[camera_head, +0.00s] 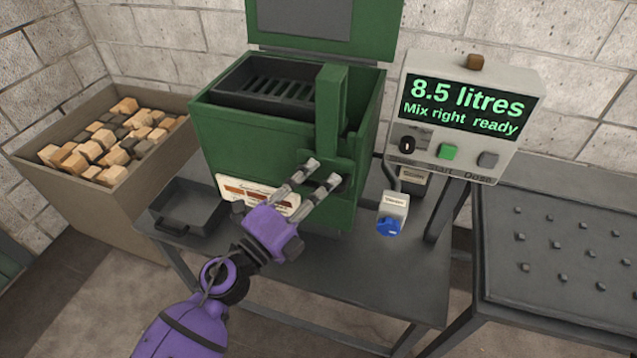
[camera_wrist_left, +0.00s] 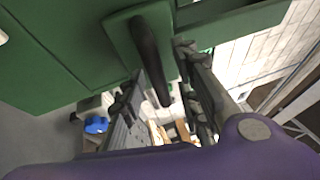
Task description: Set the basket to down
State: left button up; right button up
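The dark basket (camera_head: 281,88) with a slatted bottom sits high in the open top of the green machine (camera_head: 245,140). A green upright (camera_head: 331,105) stands at the machine's right front, with a green plate low on its front. In the left wrist view, a dark lever handle (camera_wrist_left: 150,58) sticks out from a green plate. My left gripper (camera_head: 323,172) is at the plate, its fingers open and apart. In the left wrist view the handle lies between the fingers (camera_wrist_left: 160,78), with gaps visible, so it does not look gripped. My right gripper is out of view.
A dark tray (camera_head: 187,212) lies left on the grey table (camera_head: 385,285). A small dispenser with a blue knob (camera_head: 391,226) is right of the machine. A control box (camera_head: 460,115) reads "8.5 litres, Mix right ready". A block-filled bin (camera_head: 95,205) stands left, a studded table (camera_head: 560,290) right.

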pick_arm(q)
jog(key=shift+w+d, duration=0.1)
jog(key=c, duration=0.4)
grip_shut()
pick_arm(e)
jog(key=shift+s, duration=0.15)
